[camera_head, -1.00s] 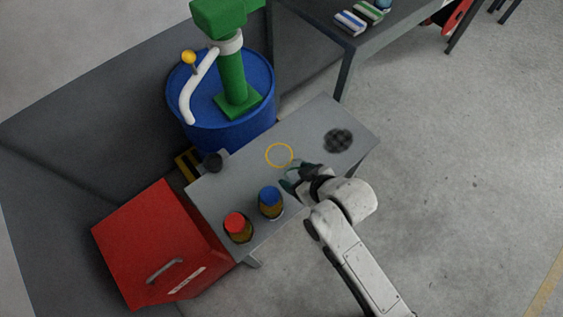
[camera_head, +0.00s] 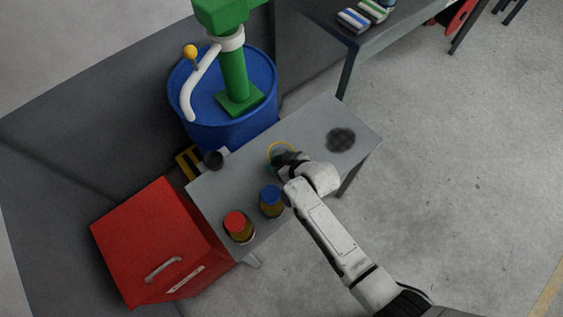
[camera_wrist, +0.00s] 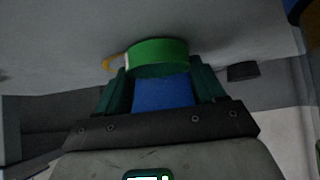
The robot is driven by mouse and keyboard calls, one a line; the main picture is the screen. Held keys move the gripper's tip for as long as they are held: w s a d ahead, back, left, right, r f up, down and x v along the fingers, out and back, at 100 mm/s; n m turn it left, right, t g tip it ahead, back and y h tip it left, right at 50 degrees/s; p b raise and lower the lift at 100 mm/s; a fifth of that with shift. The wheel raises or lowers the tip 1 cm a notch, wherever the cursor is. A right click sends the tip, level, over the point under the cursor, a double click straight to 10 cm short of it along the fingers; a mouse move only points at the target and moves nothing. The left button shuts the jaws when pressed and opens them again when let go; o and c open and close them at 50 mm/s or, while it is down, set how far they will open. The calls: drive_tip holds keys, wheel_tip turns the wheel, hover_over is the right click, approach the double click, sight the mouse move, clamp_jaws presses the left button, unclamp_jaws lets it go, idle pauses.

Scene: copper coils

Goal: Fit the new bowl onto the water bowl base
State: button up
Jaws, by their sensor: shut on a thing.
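My gripper (camera_head: 276,165) is over the middle of the small grey table, at the yellow ring (camera_head: 279,146). In the wrist view, the teal fingers are closed on a short round green piece (camera_wrist: 158,57) with a pale mark at its left. It looks like the bowl, but I cannot be sure. Blue shows between the fingers below it, and I cannot tell whether it belongs to the piece. A small dark round fitting (camera_head: 213,159) stands at the table's back left edge. It may be the water bowl base, but this is unclear.
A jar with a blue lid (camera_head: 271,201) and one with a red lid (camera_head: 239,226) stand left of my arm. A dark round patch (camera_head: 341,139) lies at right on the grey table (camera_head: 315,118). Behind is a blue drum (camera_head: 255,88) with a green pump. A red box (camera_head: 150,240) is left.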

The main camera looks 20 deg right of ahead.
drive_tip(key=shift+f, duration=0.2)
drive_tip(key=o, duration=1.2)
drive_tip(key=shift+r, duration=0.25)
drive_tip(key=p+v, duration=0.1)
drive_tip(key=v, duration=1.1)
drive_tip(key=shift+f, duration=0.15)
drive_tip(key=s+d+g, duration=0.1)
drive_tip(key=s+d, duration=0.1)
drive_tip(key=s, duration=0.1)
drive_tip(key=s+d+r+m+g+h, duration=0.1)
drive_tip(key=s+d, duration=0.1)
drive_tip(key=s, duration=0.2)
drive_tip(key=s+d+r+m+g, duration=0.1)
drive_tip(key=s+d+g, duration=0.1)
drive_tip(key=s, duration=0.1)
drive_tip(key=shift+s+d+r+h, duration=0.2)
drive_tip(key=shift+s+h, duration=0.1)
drive_tip(key=shift+h, duration=0.1)
drive_tip(key=shift+o, duration=0.3)
drive_tip(key=s+d+r+m+g, duration=0.1)
drive_tip(key=s+d+r, duration=0.1)
drive_tip(key=s, duration=0.3)
drive_tip(key=s+d+r+m+g+h, duration=0.1)
drive_tip(key=s+g, duration=0.1)
drive_tip(key=s, duration=0.2)
drive_tip(key=shift+s+d+r+g, duration=0.3)
drive_tip(key=shift+s+d+r, duration=0.05)
drive_tip(key=shift+d, duration=0.05)
